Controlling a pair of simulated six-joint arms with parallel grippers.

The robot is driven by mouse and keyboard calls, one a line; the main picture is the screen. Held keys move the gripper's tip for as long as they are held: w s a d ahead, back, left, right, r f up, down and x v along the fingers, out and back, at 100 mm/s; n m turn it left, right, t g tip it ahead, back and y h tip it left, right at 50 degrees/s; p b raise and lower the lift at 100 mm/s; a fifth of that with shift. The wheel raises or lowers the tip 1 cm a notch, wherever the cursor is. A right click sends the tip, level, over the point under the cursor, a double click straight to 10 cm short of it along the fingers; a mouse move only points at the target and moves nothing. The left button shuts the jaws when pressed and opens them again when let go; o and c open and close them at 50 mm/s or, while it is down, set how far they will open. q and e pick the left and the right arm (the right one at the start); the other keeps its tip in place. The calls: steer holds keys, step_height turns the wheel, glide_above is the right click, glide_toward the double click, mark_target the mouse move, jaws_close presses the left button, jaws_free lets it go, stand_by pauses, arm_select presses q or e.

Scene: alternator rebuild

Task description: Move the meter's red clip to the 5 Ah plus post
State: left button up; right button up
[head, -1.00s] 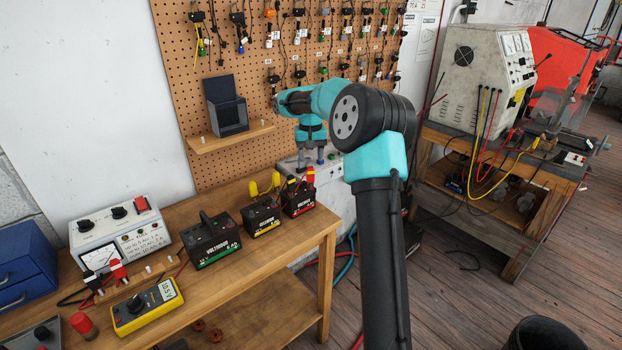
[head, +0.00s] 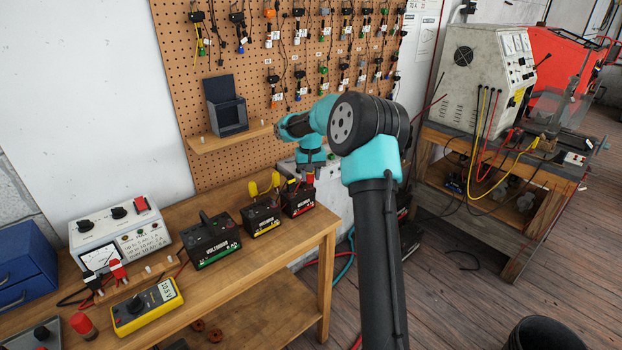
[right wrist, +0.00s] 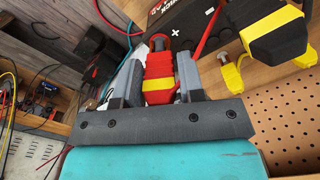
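A red clip with a yellow band (right wrist: 158,78) stands between my right gripper's fingers in the right wrist view, its tip by the plus mark of a black battery. That is the red-striped battery (head: 299,203) at the right of the bench. My right gripper (right wrist: 160,82) is around the clip; the fingers look apart and not clearly pressed on it. The yellow-striped battery (head: 261,219) and larger green-striped battery (head: 211,242) stand to its left. Their Ah labels are too small to read surely. The yellow multimeter (head: 147,307) lies at the front left. My left gripper is out of view.
Yellow clips (right wrist: 275,35) rise close beside the gripper. Another red clip (head: 118,271) and a black clip (head: 92,282) sit before the grey tester (head: 118,232). Red and black leads cross the left bench. The bench's front right corner is clear.

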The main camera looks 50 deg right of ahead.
steer(key=c, duration=0.3)
steer(key=shift+c, duration=0.2)
steer(key=shift+r, duration=2)
